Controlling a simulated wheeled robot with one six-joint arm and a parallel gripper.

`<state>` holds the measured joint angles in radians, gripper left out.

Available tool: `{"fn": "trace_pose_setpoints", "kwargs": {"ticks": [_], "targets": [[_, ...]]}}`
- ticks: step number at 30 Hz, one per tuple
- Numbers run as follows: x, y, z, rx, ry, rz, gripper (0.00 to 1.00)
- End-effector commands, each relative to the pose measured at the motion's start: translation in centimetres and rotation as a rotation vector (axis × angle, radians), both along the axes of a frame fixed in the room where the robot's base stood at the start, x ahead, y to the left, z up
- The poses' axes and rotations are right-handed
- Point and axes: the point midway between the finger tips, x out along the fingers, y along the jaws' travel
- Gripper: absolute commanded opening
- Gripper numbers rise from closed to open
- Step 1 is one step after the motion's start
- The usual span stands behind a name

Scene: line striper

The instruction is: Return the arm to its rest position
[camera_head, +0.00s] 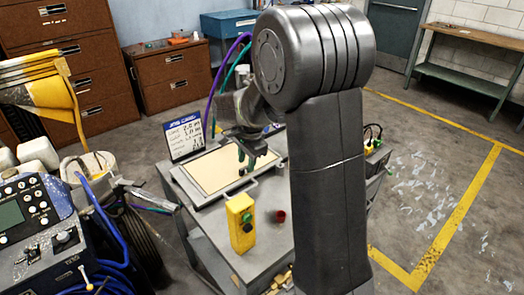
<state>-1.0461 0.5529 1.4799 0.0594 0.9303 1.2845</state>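My arm rises large and dark grey through the middle of the head view and hides part of the cart behind it. My gripper (249,160) hangs at the arm's far end, over the right part of a cream panel in a grey tray (215,198) on the cart. It points down. The fingers are small and dark, and I cannot tell whether they are open or hold anything. A small dark piece shows just below the fingertips; I cannot tell if it touches them.
A yellow box with a green button (241,224) and a red cup (281,215) stand on the grey cart. A job card (184,134) stands behind the tray. The line striper (40,230) is at left, brown cabinets (172,75) behind.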

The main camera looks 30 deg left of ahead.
Motion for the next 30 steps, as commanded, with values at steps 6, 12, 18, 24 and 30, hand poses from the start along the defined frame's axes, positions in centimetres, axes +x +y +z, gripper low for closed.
{"fn": "trace_pose_setpoints", "kwargs": {"ticks": [6,12,18,24,30], "targets": [[0.1,0.3,-2.0,-0.005,0.002,0.000,0.32],[0.3,0.9,-5.7,-0.006,0.003,0.000,0.32],[0.5,1.6,-9.2,-0.004,0.002,-0.001,0.32],[0.7,2.0,-11.9,-0.003,0.001,-0.001,0.32],[0.8,2.3,-13.3,0.000,-0.001,-0.001,0.32]]}}
